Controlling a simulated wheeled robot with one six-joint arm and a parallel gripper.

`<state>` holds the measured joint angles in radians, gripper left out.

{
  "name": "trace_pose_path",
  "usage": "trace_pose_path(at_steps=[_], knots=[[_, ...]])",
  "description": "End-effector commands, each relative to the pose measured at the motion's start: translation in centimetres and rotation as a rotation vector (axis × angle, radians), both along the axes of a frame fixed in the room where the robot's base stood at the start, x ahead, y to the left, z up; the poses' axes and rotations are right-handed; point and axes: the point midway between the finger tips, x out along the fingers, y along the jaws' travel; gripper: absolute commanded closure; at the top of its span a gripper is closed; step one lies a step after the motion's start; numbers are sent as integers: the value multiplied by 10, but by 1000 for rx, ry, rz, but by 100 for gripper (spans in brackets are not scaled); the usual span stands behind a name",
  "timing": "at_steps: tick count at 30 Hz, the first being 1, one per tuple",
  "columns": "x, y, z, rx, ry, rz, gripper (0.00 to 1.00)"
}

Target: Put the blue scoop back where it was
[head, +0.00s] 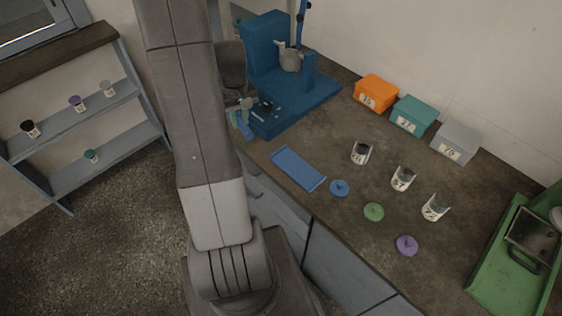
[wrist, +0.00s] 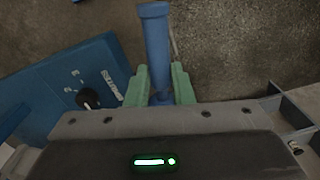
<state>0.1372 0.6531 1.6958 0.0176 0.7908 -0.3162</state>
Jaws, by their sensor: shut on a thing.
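My gripper (wrist: 160,82) has green fingers shut on the handle of the blue scoop (wrist: 155,38), which points up and away in the wrist view. The scoop's far end is cut off or hidden there. In the head view my gripper (head: 239,112) is beside the left front corner of the blue shaker (head: 310,93), at the counter's edge, and my arm partly hides it. A flat blue mat (head: 298,168) lies bare on the counter, to the right of and nearer than the gripper.
Blue, green and purple lids (head: 374,212) and several labelled cups (head: 403,178) stand right of the mat. Orange, teal and grey boxes (head: 414,115) line the wall. A green tray (head: 515,262) is at far right. A shelf (head: 85,120) with small cups stands left.

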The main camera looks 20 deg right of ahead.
Motion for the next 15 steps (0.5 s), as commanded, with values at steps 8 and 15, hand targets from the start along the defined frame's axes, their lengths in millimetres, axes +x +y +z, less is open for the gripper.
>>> trace_pose_path(at_steps=[8,15], knots=[[-74,-89,23,0,-9,141,97],[-109,-112,33,2,-6,211,97]])
